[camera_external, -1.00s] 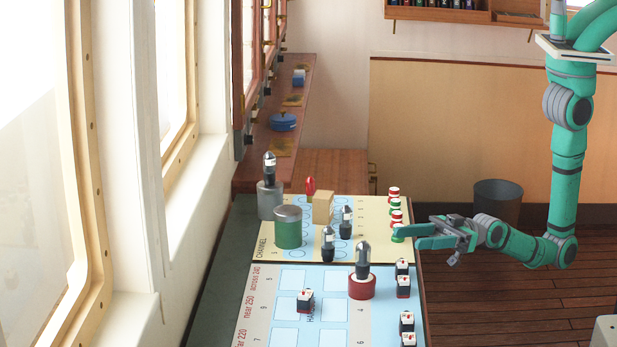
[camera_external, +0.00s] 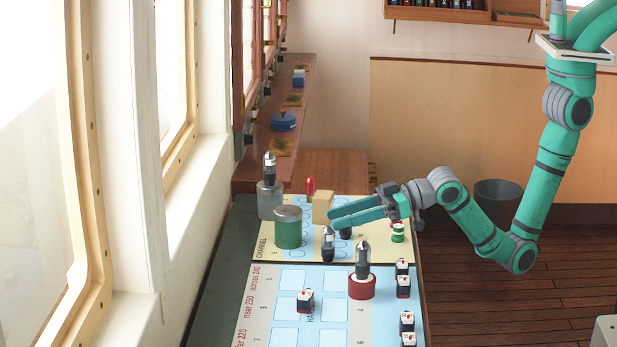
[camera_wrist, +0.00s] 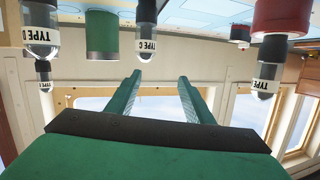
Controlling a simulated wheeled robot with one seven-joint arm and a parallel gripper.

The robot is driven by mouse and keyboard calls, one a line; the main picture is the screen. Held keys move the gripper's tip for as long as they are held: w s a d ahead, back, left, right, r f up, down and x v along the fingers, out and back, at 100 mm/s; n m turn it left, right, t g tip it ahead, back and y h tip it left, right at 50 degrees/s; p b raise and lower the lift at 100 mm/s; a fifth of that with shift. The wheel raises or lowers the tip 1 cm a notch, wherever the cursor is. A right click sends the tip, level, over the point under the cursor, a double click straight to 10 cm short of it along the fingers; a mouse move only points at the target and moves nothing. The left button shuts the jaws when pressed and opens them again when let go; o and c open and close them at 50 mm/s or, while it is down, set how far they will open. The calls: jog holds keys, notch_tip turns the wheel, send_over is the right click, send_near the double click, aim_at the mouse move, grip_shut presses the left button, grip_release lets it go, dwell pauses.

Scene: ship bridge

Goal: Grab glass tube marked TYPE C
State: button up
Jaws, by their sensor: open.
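The glass tube marked TYPE C shows in the wrist view (camera_wrist: 146,47), which is upside down. It has a dark base, a clear rounded end and a white label. In the external view it appears to be the upright tube (camera_external: 328,246) on the chart. My gripper (camera_external: 332,219) is open and empty, its fingers pointing left above the chart, close to this tube. In the wrist view the fingers (camera_wrist: 160,78) are apart, and TYPE C shows ahead, nearer the left finger. The tube marked TYPE D (camera_wrist: 41,42) is at the left there; in the external view my gripper mostly hides it.
A green cylinder (camera_external: 288,230) stands left of the tubes. A red cylinder (camera_external: 361,288) bears another tube (camera_external: 363,258), and a grey cylinder (camera_external: 270,203) bears one more. A wooden block (camera_external: 322,206) is behind. Small ship-like blocks (camera_external: 403,287) line the right edge.

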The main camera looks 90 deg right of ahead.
aim_at(334, 234)
jog(key=shift+g+h, duration=0.8)
jog(key=shift+h, duration=0.1)
jog(key=s+d+f, duration=0.2)
jog(key=d+f, duration=0.1)
jog(key=shift+s, duration=0.15)
jog(key=shift+f, duration=0.25)
jog(key=x, duration=0.5)
jog(key=shift+a, duration=0.1)
jog(key=shift+x, duration=2.75)
jog(key=shift+s+a+f, duration=0.15)
jog(key=shift+a+f, duration=0.05)
jog(key=c, duration=1.1)
